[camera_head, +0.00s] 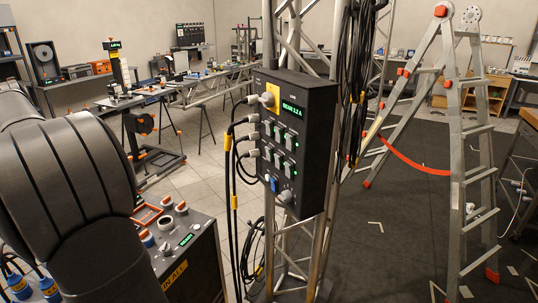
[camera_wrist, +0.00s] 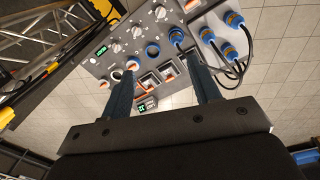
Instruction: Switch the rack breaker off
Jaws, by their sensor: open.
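A dark power box (camera_head: 318,140) is mounted on the truss in the head view. Its front has a green-lit display (camera_head: 292,110), several switches with green lights, and a yellow plate (camera_head: 271,92) with a light rotary handle (camera_head: 267,99). Plugs and black cables run from its left side. I cannot tell for sure which control is the rack breaker. My gripper (camera_wrist: 160,60) shows in the wrist view, open and empty. Its fingers point toward a grey control panel (camera_wrist: 118,62) with knobs, blue-ringed sockets and rocker switches (camera_wrist: 158,78). Contact cannot be told.
A floor console (camera_head: 190,250) with knobs stands below left of the power box. A ladder (camera_head: 447,130) with a red strap stands at the right. Black cables (camera_head: 357,70) hang from the truss (camera_head: 300,40). Open dark floor (camera_head: 385,230) lies between truss and ladder.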

